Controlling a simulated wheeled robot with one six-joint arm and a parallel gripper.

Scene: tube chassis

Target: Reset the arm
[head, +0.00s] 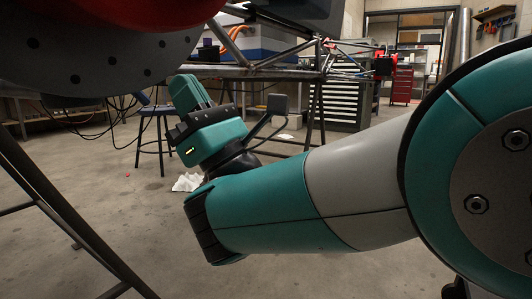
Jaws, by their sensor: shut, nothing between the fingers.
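My arm reaches in from the right edge, teal and grey, and bends upward at a black-ribbed joint near the middle of the view. My gripper (188,92) is at its end, teal and black, pointing up and a little left. Its fingers are together and I see nothing held between them. A small dark box on a thin bracket sticks out beside the wrist. The tube chassis (262,72) stands behind and above the gripper, partly hidden by large dark and red parts at the top left. I cannot tell the exact gap between gripper and chassis.
A blue stool (158,112) stands behind the gripper. Dark metal legs (60,205) slope across the lower left. White paper (187,182) lies on the floor (120,215), which is mostly clear.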

